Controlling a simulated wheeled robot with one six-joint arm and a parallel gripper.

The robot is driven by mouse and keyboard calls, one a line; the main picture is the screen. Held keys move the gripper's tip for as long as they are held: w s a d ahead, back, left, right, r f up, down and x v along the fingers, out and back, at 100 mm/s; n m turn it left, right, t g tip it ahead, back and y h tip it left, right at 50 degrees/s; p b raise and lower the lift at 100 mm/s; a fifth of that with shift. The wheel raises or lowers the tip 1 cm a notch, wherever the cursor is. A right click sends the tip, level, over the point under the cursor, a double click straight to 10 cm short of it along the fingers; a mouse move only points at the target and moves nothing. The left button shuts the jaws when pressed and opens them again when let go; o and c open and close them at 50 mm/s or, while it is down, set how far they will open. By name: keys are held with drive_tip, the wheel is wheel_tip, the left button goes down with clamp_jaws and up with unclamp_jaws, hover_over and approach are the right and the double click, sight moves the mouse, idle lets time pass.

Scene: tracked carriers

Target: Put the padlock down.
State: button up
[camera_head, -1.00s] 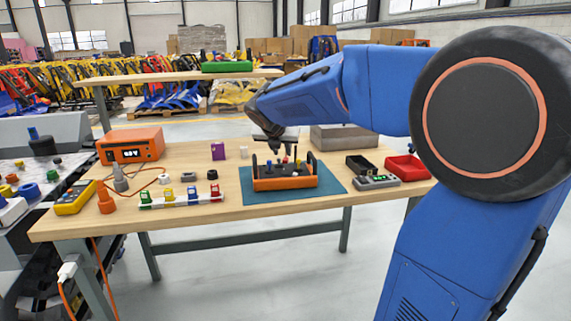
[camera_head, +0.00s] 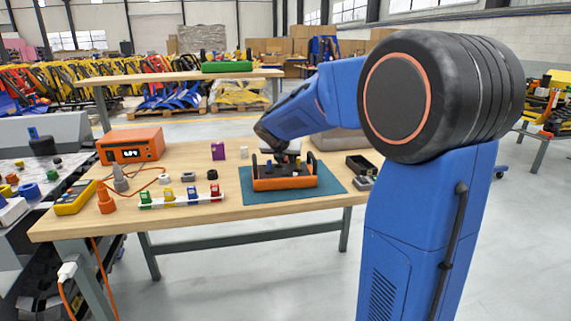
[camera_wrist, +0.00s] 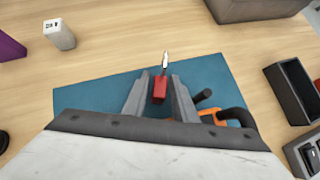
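A small red padlock (camera_wrist: 160,90) with a pale metal shackle is between my gripper's two grey fingers (camera_wrist: 159,80) in the wrist view. The fingers are closed on its body, and the shackle points away past the tips. The teal mat (camera_wrist: 95,97) is behind it; I cannot tell the height between them. In the head view my gripper (camera_head: 288,158) is over the back of the orange carrier (camera_head: 285,184), which has dark end posts and stands on the mat. The padlock is not clear there. In the wrist view, my gripper hides most of the carrier (camera_wrist: 212,118).
A rack (camera_head: 180,203) of several coloured padlocks stands left of the mat. An orange meter box (camera_head: 131,146), a purple block (camera_head: 218,151) and a white block (camera_head: 244,152) are farther back. A black bin (camera_wrist: 294,90) and a grey box (camera_wrist: 243,8) flank the mat's right side.

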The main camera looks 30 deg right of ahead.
clamp_jaws()
